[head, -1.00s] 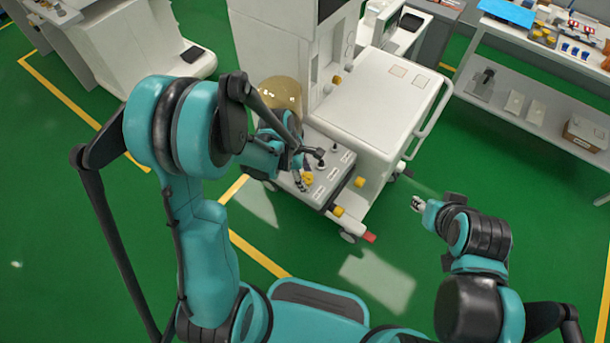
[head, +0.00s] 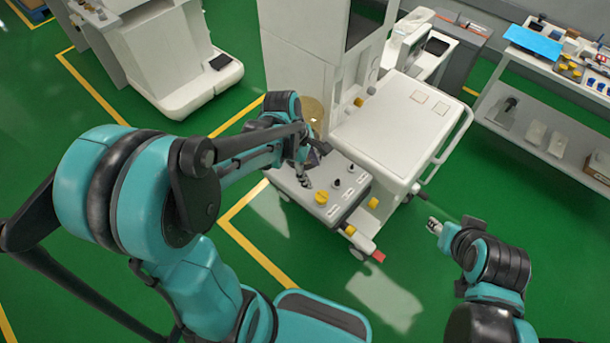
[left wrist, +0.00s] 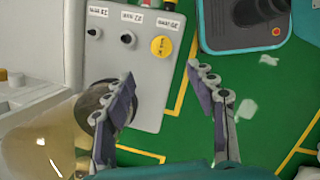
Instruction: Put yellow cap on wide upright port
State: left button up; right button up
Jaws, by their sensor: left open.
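The yellow cap (head: 321,197) sits on the grey port panel (head: 326,212) of the white machine. In the left wrist view the yellow cap (left wrist: 161,46) lies flat beside the 30 mm label (left wrist: 167,23), in line with the two narrower ports, labelled 22 mm (left wrist: 128,38) and 15 mm (left wrist: 94,33). The wide port itself is not visible; the cap covers that spot. My left gripper (left wrist: 161,73) is open and empty, its fingers apart from the cap. It hangs over the panel's left part in the head view (head: 305,180). My right gripper (head: 434,226) is off to the right, too small to judge.
An amber dome (left wrist: 40,140) stands beside the panel, close to my left gripper. The machine's white top (head: 395,120) is behind the panel. A shelf table (head: 545,75) with small parts is at the right back. Green floor is clear in front.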

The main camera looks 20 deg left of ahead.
pick_arm(q)
jog(key=s+a+r+m+t+y, duration=0.1)
jog(key=s+r+m+t, duration=0.5)
jog(key=m, duration=1.2)
jog(key=s+r+y, duration=0.1)
jog(key=s+r, duration=0.2)
jog(key=shift+s+r+m+y, duration=0.15)
jog(key=shift+m+y, duration=0.15)
jog(key=shift+y, duration=0.1)
notch_tip(320, 180, down, 5)
jog(key=b, duration=0.5)
jog(key=shift+f, duration=0.2)
